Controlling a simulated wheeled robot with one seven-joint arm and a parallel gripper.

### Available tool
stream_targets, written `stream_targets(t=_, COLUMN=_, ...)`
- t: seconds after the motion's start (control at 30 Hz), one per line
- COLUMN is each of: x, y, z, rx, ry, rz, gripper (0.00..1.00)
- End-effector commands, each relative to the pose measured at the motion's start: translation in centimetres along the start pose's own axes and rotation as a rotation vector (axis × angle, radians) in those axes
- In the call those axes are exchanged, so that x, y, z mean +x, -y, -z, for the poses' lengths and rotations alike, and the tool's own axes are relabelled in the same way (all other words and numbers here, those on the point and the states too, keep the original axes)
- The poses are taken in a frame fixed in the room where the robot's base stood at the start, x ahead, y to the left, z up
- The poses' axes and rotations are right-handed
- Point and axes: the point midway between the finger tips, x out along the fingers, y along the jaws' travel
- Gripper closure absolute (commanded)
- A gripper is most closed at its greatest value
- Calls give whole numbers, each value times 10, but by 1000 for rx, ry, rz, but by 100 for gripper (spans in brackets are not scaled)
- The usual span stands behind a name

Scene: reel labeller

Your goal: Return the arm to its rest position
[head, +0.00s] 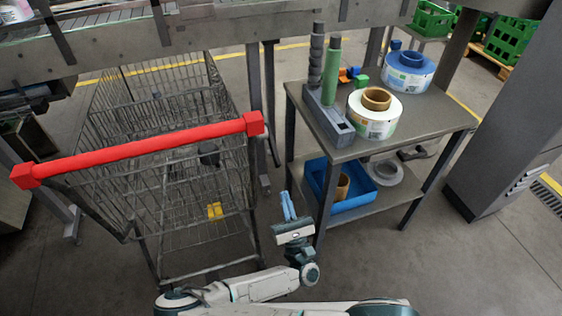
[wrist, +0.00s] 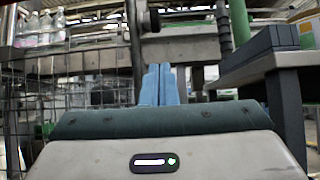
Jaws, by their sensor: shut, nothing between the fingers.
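My gripper (head: 288,206) shows in the head view at the lower middle, between the shopping cart and the small work table. Its blue fingers point upward and are together, with nothing between them. In the wrist view the blue fingers (wrist: 159,85) stand side by side in front of me, closed and empty. My arm is folded low along the bottom of the head view.
A shopping cart (head: 140,150) with a red handle stands at left. At right is a small table (head: 425,118) with label reels (head: 374,113), a spindle stand (head: 328,118) and a blue bin (head: 352,204) on its lower shelf. A grey cabinet (head: 500,140) stands far right.

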Motion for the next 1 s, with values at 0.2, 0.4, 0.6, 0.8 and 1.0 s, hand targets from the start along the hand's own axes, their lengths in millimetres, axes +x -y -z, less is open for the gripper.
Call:
stream_targets(t=0.2, x=0, y=2, z=-1, rx=-3, ry=2, rz=8, gripper=100)
stream_targets(t=0.4, x=9, y=24, z=-19, rx=-37, ry=58, rz=178, gripper=100)
stream_targets(t=0.6, x=13, y=70, z=-56, rx=-112, ry=160, rz=538, gripper=100)
stream_targets(t=0.8, x=3, y=109, z=-93, rx=-176, ry=241, rz=910, gripper=100)
stream_targets(t=1.0, x=-15, y=136, z=-127, rx=-208, ry=301, rz=1278, gripper=100)
